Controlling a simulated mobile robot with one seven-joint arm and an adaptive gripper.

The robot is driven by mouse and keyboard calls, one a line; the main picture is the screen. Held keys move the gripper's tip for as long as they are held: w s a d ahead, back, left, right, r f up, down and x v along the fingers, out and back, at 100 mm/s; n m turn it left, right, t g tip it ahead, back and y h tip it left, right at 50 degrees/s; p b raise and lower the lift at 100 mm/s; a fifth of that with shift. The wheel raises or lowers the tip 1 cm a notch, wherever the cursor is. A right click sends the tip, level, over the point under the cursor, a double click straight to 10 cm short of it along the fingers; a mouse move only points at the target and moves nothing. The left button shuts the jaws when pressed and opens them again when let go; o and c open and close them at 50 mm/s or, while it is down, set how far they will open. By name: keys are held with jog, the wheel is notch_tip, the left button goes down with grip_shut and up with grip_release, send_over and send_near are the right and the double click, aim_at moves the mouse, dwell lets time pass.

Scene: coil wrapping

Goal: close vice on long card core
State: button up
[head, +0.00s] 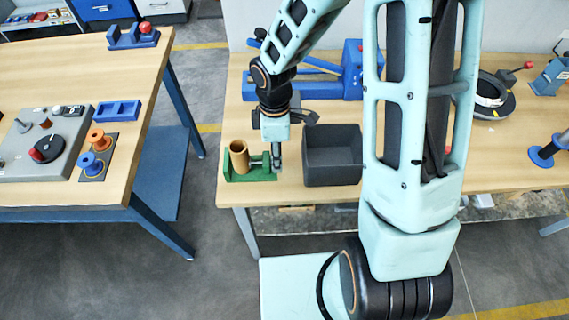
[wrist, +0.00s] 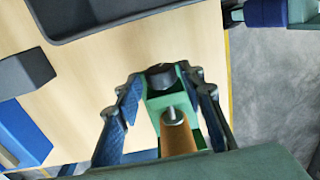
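The green vice (head: 250,177) stands at the front left corner of the right table. The tan card core (head: 239,157) stands upright in it. My gripper (head: 277,163) points down at the right end of the vice, on its screw side. In the wrist view, its fingers (wrist: 163,84) are spread either side of the vice's dark round knob (wrist: 160,76), with what look like small gaps. The core (wrist: 177,138) and a silver screw (wrist: 172,115) show below the knob. The contact between core and jaws is partly hidden.
A dark grey open bin (head: 333,155) stands close to the right of my gripper. A blue machine (head: 350,70) and a black ring (head: 492,98) lie farther back. The left table (head: 60,65) holds spools and a blue tray, across a floor gap.

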dwell(0.3)
jog(key=shift+f+t+b, duration=0.25)
jog(key=shift+t+b, duration=0.15)
jog(key=shift+b, duration=0.55)
jog(key=t+b, duration=0.1)
jog(key=b, duration=0.1)
jog(key=t+b, duration=0.1)
jog(key=b, duration=0.2)
jog(key=shift+s+f+b, duration=0.1)
jog(key=shift+s+b, duration=0.2)
jog(key=shift+s+t+b, duration=0.15)
jog(key=shift+t+b, duration=0.25)
jog(key=shift+b, duration=0.45)
jog(key=shift+r, duration=0.3)
